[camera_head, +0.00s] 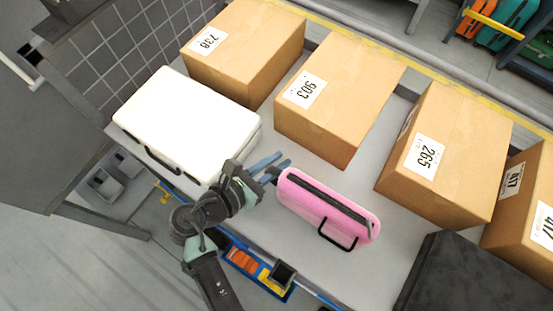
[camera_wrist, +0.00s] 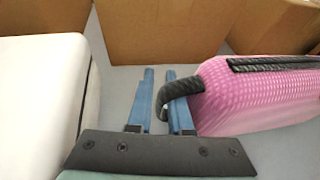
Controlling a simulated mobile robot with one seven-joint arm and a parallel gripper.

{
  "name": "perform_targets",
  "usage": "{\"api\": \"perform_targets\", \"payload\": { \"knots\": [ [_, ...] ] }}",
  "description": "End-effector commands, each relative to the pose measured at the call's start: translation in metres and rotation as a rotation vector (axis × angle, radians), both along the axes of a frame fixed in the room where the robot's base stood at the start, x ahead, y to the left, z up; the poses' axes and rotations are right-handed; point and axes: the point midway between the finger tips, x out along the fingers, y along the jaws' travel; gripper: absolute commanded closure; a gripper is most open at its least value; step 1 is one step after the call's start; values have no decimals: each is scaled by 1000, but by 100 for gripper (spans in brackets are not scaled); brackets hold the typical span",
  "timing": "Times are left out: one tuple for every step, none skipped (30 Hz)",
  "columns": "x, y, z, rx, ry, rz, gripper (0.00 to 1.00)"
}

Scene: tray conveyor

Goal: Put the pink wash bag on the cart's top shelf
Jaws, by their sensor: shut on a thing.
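The pink wash bag (camera_head: 322,208) lies on the grey conveyor surface (camera_head: 262,222), with a dark zip strip and a black handle on its near side. In the wrist view, the pink bag (camera_wrist: 255,95) is on the right, with a black end strap (camera_wrist: 178,88) looped at its left end. My gripper (camera_head: 276,167) is at the bag's left end. In the wrist view, my gripper's blue fingers (camera_wrist: 160,73) are shut on that strap, which curves around the right finger. I cannot make out the cart's top shelf.
A white case (camera_head: 185,125) stands close left of my gripper. Cardboard boxes (camera_head: 340,95) line the far side. A black case (camera_head: 470,280) is at lower right. A blue bin (camera_head: 268,283) with orange and yellow contents is below the near edge. Coloured cases (camera_head: 505,25) sit at top right.

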Motion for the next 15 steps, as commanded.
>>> {"api": "perform_targets", "payload": {
  "knots": [
    [0, 0, 1, 0, -1, 0, 100],
    [0, 0, 1, 0, -1, 0, 100],
    [0, 0, 1, 0, -1, 0, 100],
    [0, 0, 0, 3, 0, -1, 76],
    [0, 0, 0, 3, 0, -1, 71],
    [0, 0, 0, 3, 0, -1, 64],
    [0, 0, 0, 3, 0, -1, 58],
    [0, 0, 0, 3, 0, -1, 53],
    [0, 0, 0, 3, 0, -1, 52],
    [0, 0, 0, 2, -1, -1, 52],
    [0, 0, 0, 2, -1, -1, 52],
    [0, 0, 0, 2, -1, -1, 52],
    [0, 0, 0, 2, 0, -2, 52],
    [0, 0, 0, 2, 0, -2, 52],
    [0, 0, 0, 2, 0, -2, 52]
  ]
}}
